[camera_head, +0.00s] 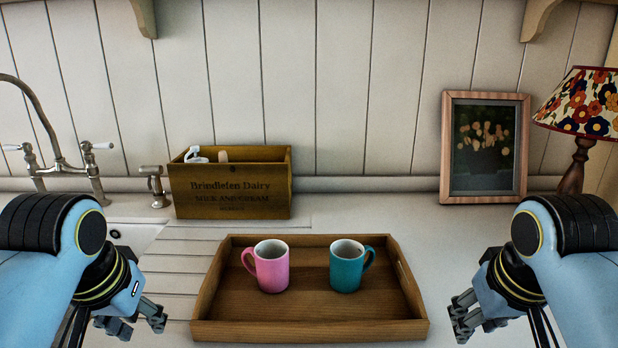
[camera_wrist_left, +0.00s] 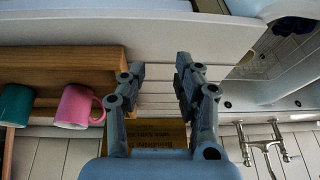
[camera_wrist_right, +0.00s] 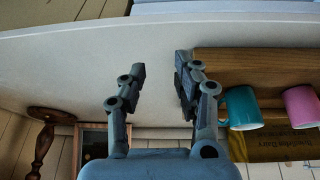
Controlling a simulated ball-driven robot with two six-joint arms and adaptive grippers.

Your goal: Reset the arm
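My left gripper (camera_head: 138,318) is at the lower left in the head view, left of the wooden tray. In the left wrist view its fingers (camera_wrist_left: 160,75) stand apart with nothing between them. My right gripper (camera_head: 470,315) is at the lower right, to the right of the tray. In the right wrist view its fingers (camera_wrist_right: 158,75) are also apart and empty. Neither gripper touches the tray or a mug in these views.
A wooden tray (camera_head: 310,332) on the counter holds a pink mug (camera_head: 272,268) and a teal mug (camera_head: 346,268), both upright. Behind it stand a wooden crate (camera_head: 230,190), a framed picture (camera_head: 485,148) and a lamp (camera_head: 580,105). A tap (camera_head: 60,160) and sink are left.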

